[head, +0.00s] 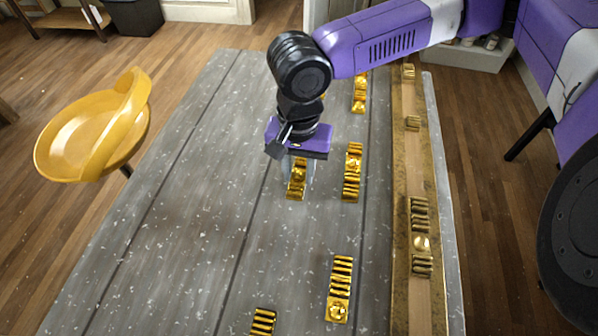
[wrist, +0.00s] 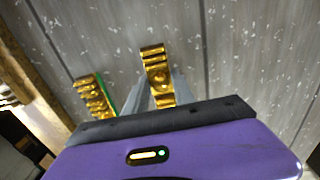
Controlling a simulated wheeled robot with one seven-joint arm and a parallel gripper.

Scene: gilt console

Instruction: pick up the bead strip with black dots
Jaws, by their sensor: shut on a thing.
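My gripper (head: 297,178) points down at the middle of the grey table, its fingers on either side of a gold bead strip (head: 296,188). In the wrist view my gripper (wrist: 163,90) is shut on this strip (wrist: 154,60), which has ridges and a round bead and sticks out beyond the fingers. Part of the strip is hidden by my gripper. I cannot make out black dots on it or on any other strip. I cannot tell whether the strip touches the table.
Another gold strip (head: 352,172) lies close to the right of my gripper. More gold strips lie at the front (head: 339,290), front edge (head: 263,322) and back (head: 360,92). A gilt-edged rail (head: 402,290) with gold pieces runs along the right. The table's left side is clear.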

